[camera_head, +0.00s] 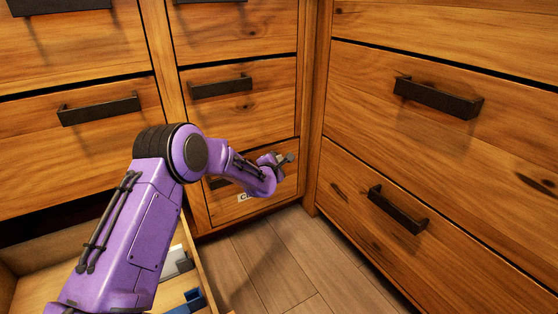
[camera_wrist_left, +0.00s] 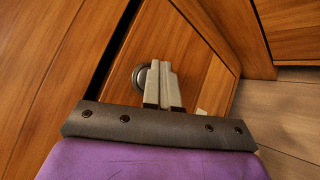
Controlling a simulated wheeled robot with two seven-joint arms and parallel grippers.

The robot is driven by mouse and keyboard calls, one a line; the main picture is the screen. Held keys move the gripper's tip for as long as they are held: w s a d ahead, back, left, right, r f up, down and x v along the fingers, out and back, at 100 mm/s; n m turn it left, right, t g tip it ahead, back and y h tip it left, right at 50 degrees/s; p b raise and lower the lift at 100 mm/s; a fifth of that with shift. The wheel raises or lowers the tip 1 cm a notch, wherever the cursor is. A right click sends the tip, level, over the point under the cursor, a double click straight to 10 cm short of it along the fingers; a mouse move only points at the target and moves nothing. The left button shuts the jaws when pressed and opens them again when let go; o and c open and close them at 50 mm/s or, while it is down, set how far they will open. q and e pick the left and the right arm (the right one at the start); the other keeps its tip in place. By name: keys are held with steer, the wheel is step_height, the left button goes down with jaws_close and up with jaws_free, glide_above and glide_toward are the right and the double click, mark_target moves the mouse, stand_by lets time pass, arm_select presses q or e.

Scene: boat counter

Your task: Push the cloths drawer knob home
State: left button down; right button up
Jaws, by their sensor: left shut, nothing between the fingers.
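The cloths drawer (camera_head: 275,187) is the low front in the middle column, with a pale label (camera_head: 244,197) partly hidden by my arm. It also shows in the wrist view (camera_wrist_left: 205,75). A round dark metal knob (camera_wrist_left: 139,76) shows there, just left of my fingers and partly covered by them. My left gripper (camera_head: 281,160) is at the upper right of this drawer front in the head view. Its fingers are together and empty in the wrist view (camera_wrist_left: 166,80). I cannot tell whether they touch the knob. My right gripper is not in view.
An open drawer (camera_head: 206,288) with grey and blue items stands out at lower left, under my left arm. The right-hand cabinet (camera_head: 375,160) meets the middle column at a corner. Plank floor (camera_head: 270,260) is clear between them.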

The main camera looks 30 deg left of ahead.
arm_select(q)
steer(key=shift+a+r, duration=0.25)
steer(key=shift+a, duration=0.45)
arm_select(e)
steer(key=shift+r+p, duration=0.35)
arm_select(q)
steer(key=d, duration=0.1)
steer(key=s+d, duration=0.1)
steer(key=s+d+p, duration=0.1)
steer(key=shift+d+f, duration=0.2)
steer(key=shift+f, duration=0.05)
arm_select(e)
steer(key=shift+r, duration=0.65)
arm_select(q)
steer(key=shift+s+d+p, duration=0.35)
steer(key=shift+s+d, duration=0.1)
steer(key=shift+d, duration=0.3)
steer(key=shift+s+d+p, duration=0.4)
steer(key=shift+s+d, duration=0.05)
steer(key=shift+d, duration=0.25)
steer(key=shift+s+d+p, duration=0.35)
steer(key=shift+s+d, duration=0.1)
steer(key=shift+d, duration=0.3)
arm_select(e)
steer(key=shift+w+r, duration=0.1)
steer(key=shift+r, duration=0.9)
